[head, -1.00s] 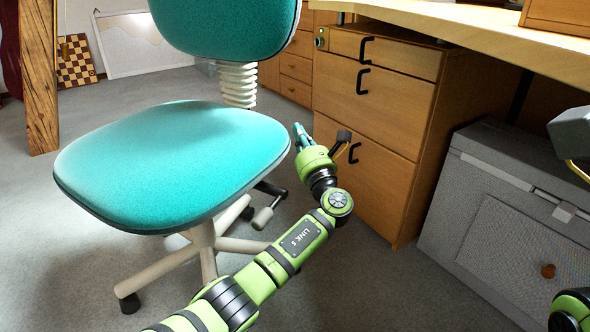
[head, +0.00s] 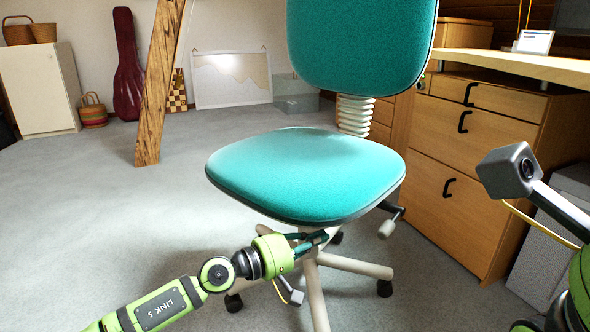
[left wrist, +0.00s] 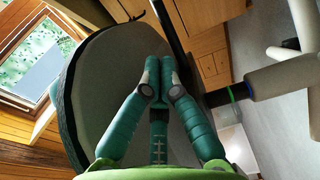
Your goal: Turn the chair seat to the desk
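The chair has a teal seat (head: 306,174) and a teal backrest (head: 362,45) on a ribbed white post, above a pale wheeled base (head: 350,266). The seat's front points toward me and left; the backrest is on the desk side. The desk (head: 510,66) is at the upper right. My left gripper (head: 322,238) is just under the seat's front edge, fingers together. In the left wrist view the left gripper (left wrist: 159,66) shows closed, empty fingers before the seat's grey underside (left wrist: 105,85); I cannot tell if they touch it.
Wooden drawers (head: 470,150) with black handles stand right of the chair. A slanted timber post (head: 160,85) stands at the left. A black lever with a grey knob (head: 388,228) sticks out from under the seat.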

